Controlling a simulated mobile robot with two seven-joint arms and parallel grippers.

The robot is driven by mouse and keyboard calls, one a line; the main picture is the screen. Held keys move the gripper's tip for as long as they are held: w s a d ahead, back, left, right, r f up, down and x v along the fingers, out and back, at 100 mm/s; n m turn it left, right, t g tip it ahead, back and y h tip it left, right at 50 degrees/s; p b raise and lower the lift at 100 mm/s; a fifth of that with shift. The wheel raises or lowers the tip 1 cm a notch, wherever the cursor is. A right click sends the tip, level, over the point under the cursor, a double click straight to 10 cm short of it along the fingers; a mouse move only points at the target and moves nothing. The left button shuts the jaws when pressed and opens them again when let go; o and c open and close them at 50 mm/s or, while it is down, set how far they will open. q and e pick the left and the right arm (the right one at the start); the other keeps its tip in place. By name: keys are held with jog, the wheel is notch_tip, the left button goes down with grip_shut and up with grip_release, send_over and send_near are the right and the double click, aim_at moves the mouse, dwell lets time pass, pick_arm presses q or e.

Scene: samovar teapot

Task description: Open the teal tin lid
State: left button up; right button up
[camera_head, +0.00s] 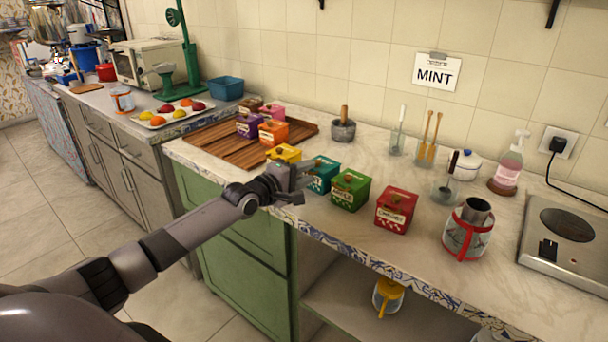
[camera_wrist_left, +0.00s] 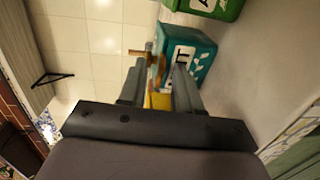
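The teal tin (camera_head: 322,175) stands on the counter in a row between a yellow tin and a green tin, partly behind my left gripper. Its lid looks closed. In the left wrist view the teal tin (camera_wrist_left: 203,52) shows its white label, with a brown wooden part (camera_wrist_left: 156,68), which looks like the lid's knob, near the fingertips. My left gripper (camera_head: 306,180) is beside the tin's left front in the head view. In the wrist view its two fingers (camera_wrist_left: 160,75) are apart, with a gap between them. I cannot tell whether they touch the tin. My right gripper is not in view.
The yellow tin (camera_head: 284,153) is close behind the gripper. The green tin (camera_head: 350,190) and red tin (camera_head: 396,211) stand to the right. A wooden board (camera_head: 213,143) with more tins lies at the left. The counter's front edge runs below my left arm.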

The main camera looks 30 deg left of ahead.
pick_arm(q)
grip_shut()
dwell(1.4)
